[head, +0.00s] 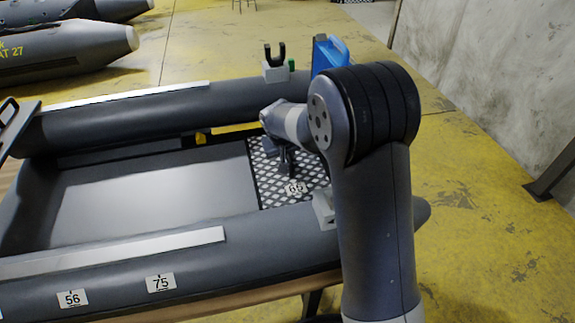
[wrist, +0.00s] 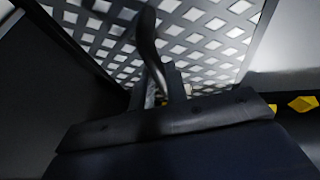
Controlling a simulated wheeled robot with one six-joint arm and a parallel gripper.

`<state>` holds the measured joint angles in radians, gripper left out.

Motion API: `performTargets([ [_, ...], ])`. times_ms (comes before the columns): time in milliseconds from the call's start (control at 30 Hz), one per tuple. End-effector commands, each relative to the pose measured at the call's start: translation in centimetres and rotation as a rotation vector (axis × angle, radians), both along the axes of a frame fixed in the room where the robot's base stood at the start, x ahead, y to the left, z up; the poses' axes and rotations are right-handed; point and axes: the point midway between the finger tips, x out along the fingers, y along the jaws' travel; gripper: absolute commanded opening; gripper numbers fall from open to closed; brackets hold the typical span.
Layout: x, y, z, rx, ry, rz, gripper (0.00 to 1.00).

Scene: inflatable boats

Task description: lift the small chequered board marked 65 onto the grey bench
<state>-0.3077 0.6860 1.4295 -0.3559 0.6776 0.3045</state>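The chequered board (head: 265,184), a black panel with a pale diamond pattern and a small white tag reading 65, lies between the two tubes at the right end of the boat. My gripper (head: 288,168) points down at the board, close above it or touching it. In the wrist view the board (wrist: 205,42) fills the top, and a dark curved bar (wrist: 149,38) runs to my fingers (wrist: 165,88). Whether the fingers hold the bar is unclear. A broad flat grey surface (head: 140,195) lies left of the board; I cannot tell whether it is the bench.
Dark tubes (head: 150,112) flank the board, with pale strips (head: 130,95) along their tops. A grey block with a black fork (head: 275,70) and a blue object (head: 328,55) stand behind. Yellow floor (head: 470,200) is clear at right.

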Motion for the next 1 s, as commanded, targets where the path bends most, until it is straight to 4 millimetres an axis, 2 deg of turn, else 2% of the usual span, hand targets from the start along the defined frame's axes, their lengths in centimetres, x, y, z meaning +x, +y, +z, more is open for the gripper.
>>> performTargets([
  [167, -0.01, 0.01, 0.01, 0.000, 0.000, 0.000, 0.00],
  [1000, -0.02, 0.03, 0.00, 0.000, 0.000, 0.000, 0.00],
])
